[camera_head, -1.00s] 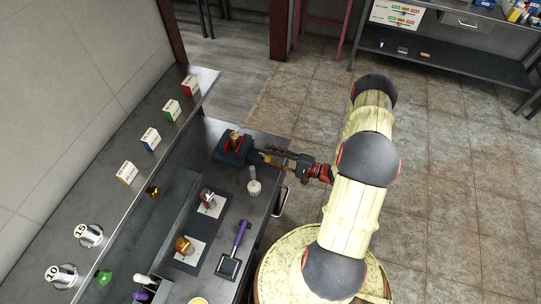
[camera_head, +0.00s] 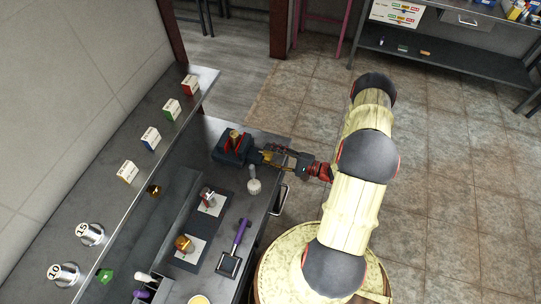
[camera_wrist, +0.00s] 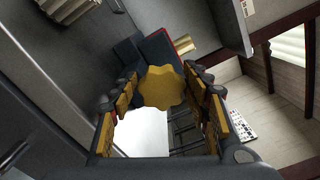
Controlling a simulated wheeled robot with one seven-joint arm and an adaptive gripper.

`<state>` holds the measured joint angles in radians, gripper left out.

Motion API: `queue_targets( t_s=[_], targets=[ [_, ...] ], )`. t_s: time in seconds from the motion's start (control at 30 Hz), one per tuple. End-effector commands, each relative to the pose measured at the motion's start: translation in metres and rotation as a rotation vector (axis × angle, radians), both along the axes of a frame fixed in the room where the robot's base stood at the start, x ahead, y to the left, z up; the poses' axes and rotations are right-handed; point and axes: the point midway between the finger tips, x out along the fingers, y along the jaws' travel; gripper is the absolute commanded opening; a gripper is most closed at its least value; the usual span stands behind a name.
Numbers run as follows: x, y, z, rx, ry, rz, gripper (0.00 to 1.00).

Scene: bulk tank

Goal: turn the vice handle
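The vice (camera_head: 231,150) is a dark blue-grey block with red inside its jaws and a brass-coloured piece (camera_head: 236,137) standing in them. It sits on the bench's far end. Its handle is a gold scalloped knob (camera_wrist: 161,88), facing the camera in the wrist view. My gripper (camera_head: 266,157) reaches the vice from the right. In the wrist view its yellow-padded fingers stand on both sides of the knob and appear to touch its edges, so it looks shut on the handle. In the head view the fingers hide the knob.
A white-topped brush or tool (camera_head: 254,186) stands close to my gripper on the near side. A dark mat (camera_head: 187,262) with small tools and a purple-handled tool (camera_head: 239,238) lie farther along the bench. A raised shelf (camera_head: 140,165) holds small boxes. The tiled floor at right is clear.

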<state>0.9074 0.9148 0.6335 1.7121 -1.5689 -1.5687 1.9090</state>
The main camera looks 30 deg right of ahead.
Motion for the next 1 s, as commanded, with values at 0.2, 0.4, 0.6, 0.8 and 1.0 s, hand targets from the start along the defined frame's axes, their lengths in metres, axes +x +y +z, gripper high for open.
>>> queue_targets(
  t_s=[0.2,0.4,0.6,0.8,1.0],
  targets=[
    [0.000,0.000,0.001,0.000,-0.002,0.000,0.58],
    [0.000,0.000,0.001,0.000,-0.003,0.000,0.58],
    [-0.009,-0.009,0.001,0.000,-0.003,-0.003,0.58],
    [-0.036,-0.031,0.001,-0.001,-0.002,-0.006,0.58],
    [-0.066,-0.054,0.001,0.000,-0.003,-0.005,0.58]
  ],
)
